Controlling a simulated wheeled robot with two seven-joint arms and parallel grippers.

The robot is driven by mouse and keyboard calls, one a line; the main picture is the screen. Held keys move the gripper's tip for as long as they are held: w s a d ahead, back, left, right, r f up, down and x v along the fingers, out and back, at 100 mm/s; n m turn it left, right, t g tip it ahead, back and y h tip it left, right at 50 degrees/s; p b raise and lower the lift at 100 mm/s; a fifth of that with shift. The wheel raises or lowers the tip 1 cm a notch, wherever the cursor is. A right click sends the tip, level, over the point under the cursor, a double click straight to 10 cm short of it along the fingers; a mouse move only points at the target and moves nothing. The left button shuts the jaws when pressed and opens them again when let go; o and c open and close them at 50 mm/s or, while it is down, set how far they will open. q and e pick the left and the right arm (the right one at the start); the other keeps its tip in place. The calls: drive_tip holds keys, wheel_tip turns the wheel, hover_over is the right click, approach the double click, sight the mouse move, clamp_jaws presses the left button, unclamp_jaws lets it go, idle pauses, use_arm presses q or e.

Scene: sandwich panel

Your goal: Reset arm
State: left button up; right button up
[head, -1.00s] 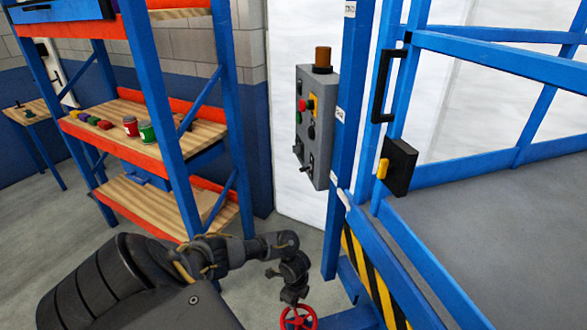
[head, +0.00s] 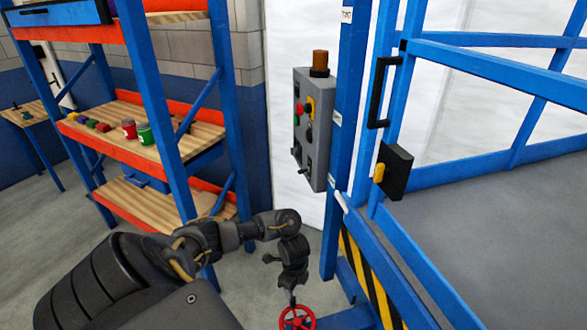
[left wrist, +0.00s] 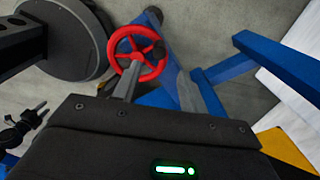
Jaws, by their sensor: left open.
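My left arm comes in from the lower left in the head view, and its gripper (head: 292,288) points down above a red handwheel (head: 297,318). In the left wrist view the two grey fingers of the left gripper (left wrist: 157,82) stand apart with nothing between them. The red handwheel (left wrist: 137,54) lies beyond the left-hand finger there; I cannot tell whether they touch. A grey control panel (head: 312,130) with a red button, a yellow part, black switches and a brown cylinder on top hangs above the gripper. My right gripper is not in view.
A blue and orange shelf rack (head: 165,105) with cans and small coloured items stands at left. A blue post (head: 345,120) and a blue-framed cage with a grey floor (head: 490,240) are at right. Bare floor (head: 60,225) lies at lower left.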

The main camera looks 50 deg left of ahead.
use_arm(q)
drive_tip(key=shift+r, duration=0.85)
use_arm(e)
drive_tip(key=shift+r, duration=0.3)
